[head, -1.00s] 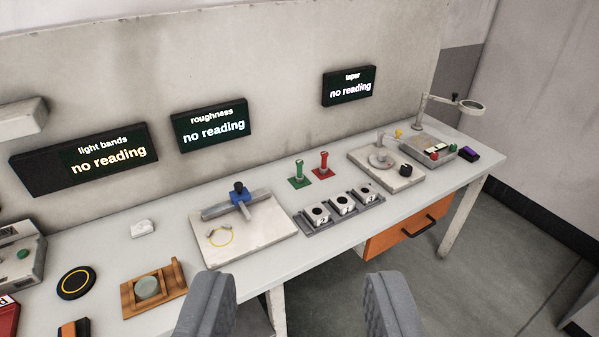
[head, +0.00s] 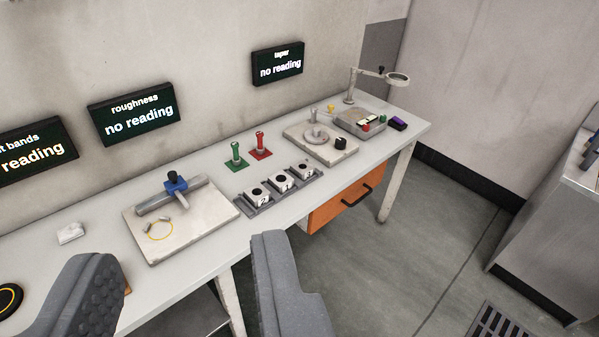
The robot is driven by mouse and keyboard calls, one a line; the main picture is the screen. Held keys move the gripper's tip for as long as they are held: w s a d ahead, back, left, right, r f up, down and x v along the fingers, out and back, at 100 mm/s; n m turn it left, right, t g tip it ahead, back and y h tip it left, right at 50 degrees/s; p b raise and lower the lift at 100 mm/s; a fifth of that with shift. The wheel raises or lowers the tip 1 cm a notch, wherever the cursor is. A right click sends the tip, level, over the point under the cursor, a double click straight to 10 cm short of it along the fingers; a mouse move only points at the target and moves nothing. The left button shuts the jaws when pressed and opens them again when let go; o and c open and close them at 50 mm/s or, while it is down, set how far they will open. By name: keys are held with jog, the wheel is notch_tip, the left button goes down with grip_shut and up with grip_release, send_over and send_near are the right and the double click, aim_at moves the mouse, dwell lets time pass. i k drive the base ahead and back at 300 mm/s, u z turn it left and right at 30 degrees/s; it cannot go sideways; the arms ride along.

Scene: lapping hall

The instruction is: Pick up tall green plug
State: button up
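The tall green plug (head: 236,153) stands upright on a green square base on the bench, toward the back edge. A similar red plug (head: 260,145) stands on a red base just to its right. My gripper (head: 185,252) is open, its two grey fingers wide apart at the bottom of the view. Nothing is held between the fingers. The green plug is well beyond the fingertips, up and to the right of their middle, and is not touched. It is fully in sight.
A rack (head: 265,207) with three numbered blocks lies in front of the plugs. A pale plate (head: 205,225) with a blue-clamped bar lies to the left. A round-disc fixture (head: 318,140) and a magnifier stand (head: 350,88) are to the right. Wall displays hang behind.

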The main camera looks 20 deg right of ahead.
aim_at(237, 160)
jog(key=z, duration=0.75)
jog(key=i, duration=2.8)
jog(key=u, duration=0.7)
